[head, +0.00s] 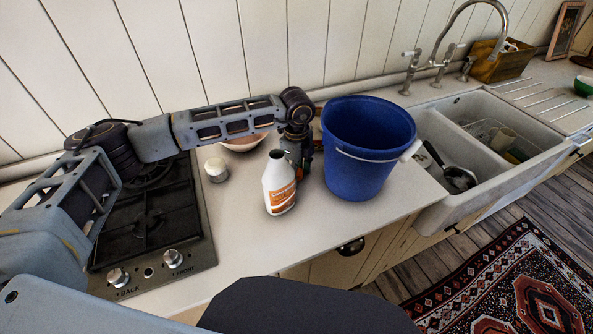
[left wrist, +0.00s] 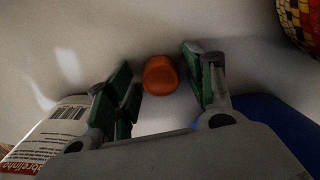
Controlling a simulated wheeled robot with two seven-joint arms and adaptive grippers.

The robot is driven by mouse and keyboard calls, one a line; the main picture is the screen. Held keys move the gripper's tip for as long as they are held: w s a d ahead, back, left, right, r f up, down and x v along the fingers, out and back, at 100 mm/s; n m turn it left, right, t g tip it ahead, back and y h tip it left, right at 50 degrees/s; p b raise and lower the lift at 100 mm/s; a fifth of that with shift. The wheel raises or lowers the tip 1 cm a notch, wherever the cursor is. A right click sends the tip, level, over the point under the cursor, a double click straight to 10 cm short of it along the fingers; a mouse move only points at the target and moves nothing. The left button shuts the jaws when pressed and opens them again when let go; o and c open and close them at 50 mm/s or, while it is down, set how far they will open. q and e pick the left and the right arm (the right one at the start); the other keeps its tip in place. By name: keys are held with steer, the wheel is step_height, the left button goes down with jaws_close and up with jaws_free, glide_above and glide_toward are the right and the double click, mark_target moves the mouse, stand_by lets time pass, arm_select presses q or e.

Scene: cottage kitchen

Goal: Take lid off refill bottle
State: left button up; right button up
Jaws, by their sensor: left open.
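The refill bottle (head: 280,190), white with an orange label, stands upright on the counter in the head view. Its neck top looks dark and open, with no lid on it. In the left wrist view, part of its labelled side (left wrist: 48,135) shows at the left. An orange lid (left wrist: 160,75) sits on the pale counter in the left wrist view. My left gripper (left wrist: 160,88) is open, with its green-padded fingers on either side of the lid and gaps showing. In the head view, the left gripper (head: 299,158) is just behind the bottle and partly hidden by it. My right gripper is not in view.
A blue bucket (head: 365,155) stands close to the right of the left gripper. A white jar (head: 216,171) and a bowl (head: 244,144) are to the left, near the hob (head: 150,220). The sink (head: 470,190) is right of the bucket. Counter in front of the bottle is clear.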

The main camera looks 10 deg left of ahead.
arm_select(q)
steer(key=shift+r, duration=0.7)
step_height(320, 180, up, 11)
steer(key=shift+b, duration=0.3)
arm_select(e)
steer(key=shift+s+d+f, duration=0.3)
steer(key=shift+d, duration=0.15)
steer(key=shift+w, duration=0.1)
